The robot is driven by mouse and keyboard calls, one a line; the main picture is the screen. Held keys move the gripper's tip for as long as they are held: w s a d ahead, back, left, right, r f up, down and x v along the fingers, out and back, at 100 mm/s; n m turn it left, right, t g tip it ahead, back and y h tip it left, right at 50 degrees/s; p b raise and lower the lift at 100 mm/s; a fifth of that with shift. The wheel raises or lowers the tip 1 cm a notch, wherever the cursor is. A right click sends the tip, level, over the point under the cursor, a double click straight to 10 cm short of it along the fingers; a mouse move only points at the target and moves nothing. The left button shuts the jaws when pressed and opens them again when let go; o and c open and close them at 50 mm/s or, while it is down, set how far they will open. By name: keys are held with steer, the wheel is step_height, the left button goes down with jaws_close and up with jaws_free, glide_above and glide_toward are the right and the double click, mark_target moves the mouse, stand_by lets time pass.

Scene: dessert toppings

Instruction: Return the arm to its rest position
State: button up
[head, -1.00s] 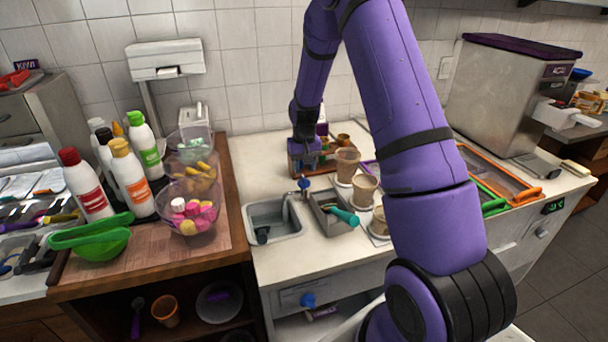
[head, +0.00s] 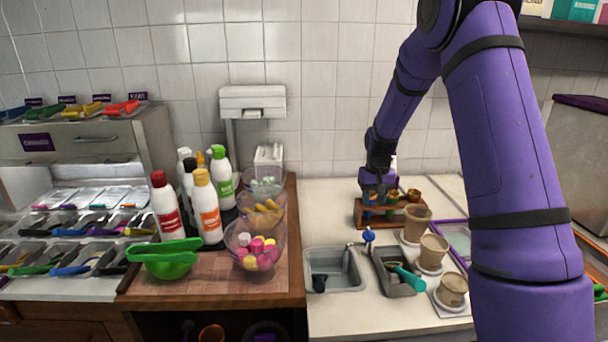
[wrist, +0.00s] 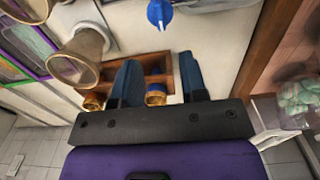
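My arm reaches from the right side of the head view to the back of the white counter. My gripper (head: 376,192) points down there, just above a small wooden rack (head: 362,216) with small jars. In the wrist view my gripper (wrist: 160,78) has its two blue fingers well apart. The wooden rack (wrist: 154,62) lies beyond the fingers. A small jar with a blue and gold top (wrist: 156,94) shows in the gap between them, with space on both sides. I cannot tell how far below the fingertips it is.
Several paper cups (head: 434,250) stand right of the rack. A sink (head: 334,268) and a grey bin with a teal-handled scoop (head: 398,272) are in front. Sauce bottles (head: 206,205) and clear bowls (head: 256,245) fill the wooden counter at left. The wall is close behind my gripper.

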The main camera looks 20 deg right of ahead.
steer(key=s+a+r+n+t, duration=0.1)
steer(key=s+a+r, duration=0.5)
steer(key=r, duration=0.4)
steer(key=s+a+r+n+t, duration=0.15)
steer(key=s+a+r, duration=0.25)
steer(key=s+r, duration=0.45)
steer(key=s+a+r+t, duration=0.1)
steer(key=s+a+r, duration=0.1)
steer(key=s, duration=0.8)
steer(key=s+a+r+t, duration=0.1)
steer(key=s+a+r, duration=0.2)
steer(key=s, duration=0.7)
steer(key=shift+s+a+r+n+t, duration=0.2)
steer(key=shift+a+r+n+t, duration=0.2)
steer(key=shift+r, duration=0.45)
